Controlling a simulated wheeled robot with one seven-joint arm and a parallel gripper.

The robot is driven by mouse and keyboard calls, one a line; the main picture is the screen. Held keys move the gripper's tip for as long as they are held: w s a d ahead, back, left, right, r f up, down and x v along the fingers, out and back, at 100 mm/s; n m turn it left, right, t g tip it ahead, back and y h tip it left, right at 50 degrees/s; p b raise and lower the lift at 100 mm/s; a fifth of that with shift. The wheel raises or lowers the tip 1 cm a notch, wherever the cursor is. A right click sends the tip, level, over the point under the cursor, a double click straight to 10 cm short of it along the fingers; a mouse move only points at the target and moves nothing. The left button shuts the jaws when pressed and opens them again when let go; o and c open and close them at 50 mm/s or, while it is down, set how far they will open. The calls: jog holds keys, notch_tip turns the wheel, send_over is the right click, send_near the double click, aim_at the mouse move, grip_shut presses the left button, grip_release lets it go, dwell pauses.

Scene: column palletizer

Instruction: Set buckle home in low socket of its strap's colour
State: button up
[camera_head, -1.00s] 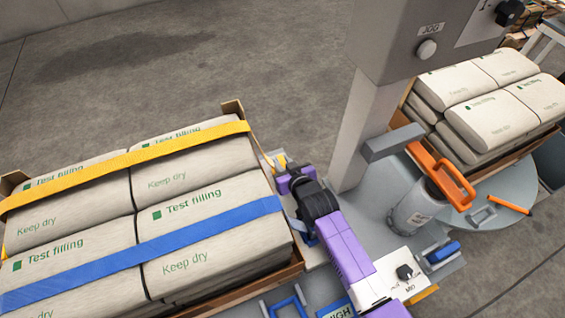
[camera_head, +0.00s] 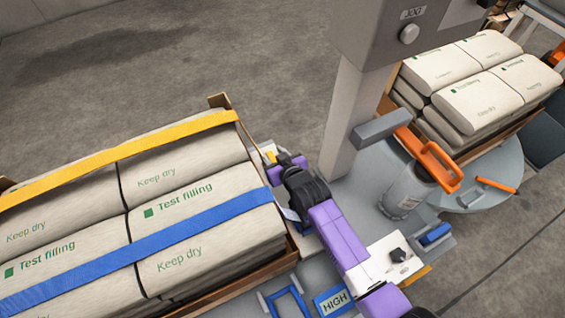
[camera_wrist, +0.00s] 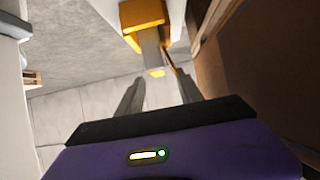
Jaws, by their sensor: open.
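In the head view my gripper (camera_head: 279,164) is beside the right end of the sack pallet, close to a small yellow piece (camera_head: 269,157). A yellow strap (camera_head: 130,158) runs over the sacks and a thin line leads down from its end towards that piece. In the wrist view a yellow block with a grey tongue (camera_wrist: 144,15) stands beyond my open fingers (camera_wrist: 160,76), roughly in line with the gap. A small yellow bit shows below the tongue. I cannot tell for sure whether this is the buckle or a socket. A blue strap (camera_head: 150,240) lies across the nearer sacks.
A grey column (camera_head: 352,120) rises just right of my gripper. A "HIGH" label (camera_head: 335,300) and a blue frame (camera_head: 288,303) are at the bottom. A second sack stack is behind.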

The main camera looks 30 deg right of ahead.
jog(key=p+v, duration=0.1)
jog(key=v, duration=1.1)
jog(key=s, duration=0.7)
jog(key=shift+a, duration=0.15)
jog(key=s+r+t, duration=0.1)
jog(key=s+r, duration=0.8)
jog(key=s, duration=0.3)
jog(key=s+r+t, duration=0.1)
jog(key=s+r, duration=0.7)
jog(key=s, duration=0.4)
jog(key=shift+s+r+t, duration=0.25)
jog(key=shift+r+t, duration=0.05)
jog(key=shift+r, duration=0.1)
